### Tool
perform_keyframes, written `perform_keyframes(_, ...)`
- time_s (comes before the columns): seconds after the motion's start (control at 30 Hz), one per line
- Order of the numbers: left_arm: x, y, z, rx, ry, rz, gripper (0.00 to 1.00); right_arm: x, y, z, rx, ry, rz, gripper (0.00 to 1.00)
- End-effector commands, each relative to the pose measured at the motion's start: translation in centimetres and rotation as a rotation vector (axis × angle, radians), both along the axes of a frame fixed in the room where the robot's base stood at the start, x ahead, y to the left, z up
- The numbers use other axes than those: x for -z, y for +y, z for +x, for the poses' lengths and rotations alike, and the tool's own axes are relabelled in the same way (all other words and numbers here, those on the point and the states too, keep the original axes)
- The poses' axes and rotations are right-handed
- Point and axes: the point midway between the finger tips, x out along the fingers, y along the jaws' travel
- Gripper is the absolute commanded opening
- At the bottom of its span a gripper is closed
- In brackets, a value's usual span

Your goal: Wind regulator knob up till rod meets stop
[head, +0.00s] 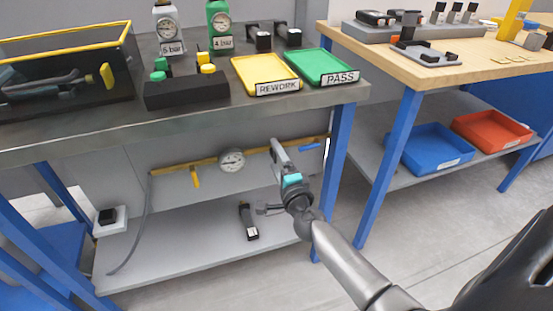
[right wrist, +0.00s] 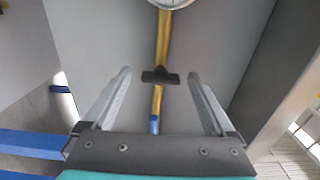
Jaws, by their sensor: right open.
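A brass-yellow pipe (head: 207,165) runs along the panel under the left bench, with a round white gauge (head: 232,160), a yellow lever (head: 195,178) and a blue handle (head: 309,147). I cannot make out a knob, rod or stop for certain. My right gripper (head: 275,147) is in front of the pipe, right of the gauge. In the right wrist view my right gripper (right wrist: 159,74) is open and empty, its fingers either side of the pipe (right wrist: 163,40) and a dark crosspiece (right wrist: 160,77). I cannot tell how far off these are. My left gripper is not in view.
The bench top (head: 110,120) is above the pipe, with a blue leg (head: 338,140) close right of my gripper. The lower shelf (head: 180,245) holds a black item (head: 248,222) and a small white box (head: 110,220). A wooden table (head: 385,55) stands at right.

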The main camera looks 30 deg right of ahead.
Motion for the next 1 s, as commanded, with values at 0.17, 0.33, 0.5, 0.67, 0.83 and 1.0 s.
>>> perform_keyframes(0.17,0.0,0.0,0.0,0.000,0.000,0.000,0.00,0.0,0.0,-0.1,0.001,-0.001,-0.001,0.90)
perform_keyframes(0.33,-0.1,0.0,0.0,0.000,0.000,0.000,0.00,0.0,0.3,-1.3,0.000,0.001,-0.002,0.90)
perform_keyframes(0.5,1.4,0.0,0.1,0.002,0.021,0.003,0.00,0.0,0.9,-3.9,0.000,0.003,-0.001,0.90)
perform_keyframes(0.67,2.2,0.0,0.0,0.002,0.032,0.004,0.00,0.0,1.6,-6.7,0.000,0.004,-0.002,0.90)
perform_keyframes(0.83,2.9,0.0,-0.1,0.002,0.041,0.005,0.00,0.0,2.3,-9.6,0.000,0.003,-0.002,0.90)
perform_keyframes(1.0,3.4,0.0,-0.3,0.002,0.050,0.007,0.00,0.0,3.0,-12.3,-0.002,0.002,-0.001,0.90)
